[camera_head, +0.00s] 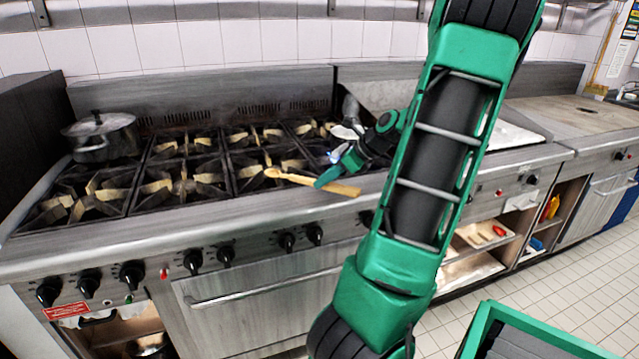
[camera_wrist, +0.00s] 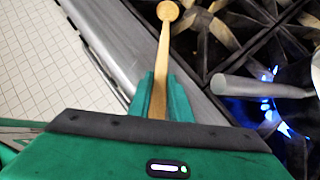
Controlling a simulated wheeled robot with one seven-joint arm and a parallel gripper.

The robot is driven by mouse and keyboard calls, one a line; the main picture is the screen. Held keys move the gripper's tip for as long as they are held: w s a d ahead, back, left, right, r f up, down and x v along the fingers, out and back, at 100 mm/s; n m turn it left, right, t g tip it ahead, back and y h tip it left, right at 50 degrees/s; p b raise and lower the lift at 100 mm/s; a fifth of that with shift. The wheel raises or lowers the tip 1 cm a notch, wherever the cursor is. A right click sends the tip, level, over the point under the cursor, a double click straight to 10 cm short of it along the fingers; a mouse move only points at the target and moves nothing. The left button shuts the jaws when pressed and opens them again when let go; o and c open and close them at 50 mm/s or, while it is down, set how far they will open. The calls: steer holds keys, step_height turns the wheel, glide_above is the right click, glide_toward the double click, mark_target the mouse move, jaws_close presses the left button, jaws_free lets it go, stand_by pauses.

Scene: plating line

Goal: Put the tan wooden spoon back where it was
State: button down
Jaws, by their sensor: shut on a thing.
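The tan wooden spoon (camera_head: 290,177) is in my gripper (camera_head: 325,181), at the front edge of the stove. Its round end points left over the front burners and its handle end sticks out to the right of the fingers. In the wrist view the spoon (camera_wrist: 164,45) runs up and away from between the green fingers of my gripper (camera_wrist: 160,95), which are shut on its handle. I cannot tell whether the spoon touches the stove.
The stove (camera_head: 150,250) has several burners with black grates. A lidded steel pot (camera_head: 103,138) stands at the back left. A metal utensil (camera_head: 350,108) is behind my gripper; a grey handle (camera_wrist: 255,88) shows in the wrist view, near a blue glow. Tiled floor lies in front.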

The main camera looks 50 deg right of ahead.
steer(key=shift+f, duration=0.2)
steer(key=shift+f, duration=0.25)
steer(key=c, duration=1.6)
jaws_free()
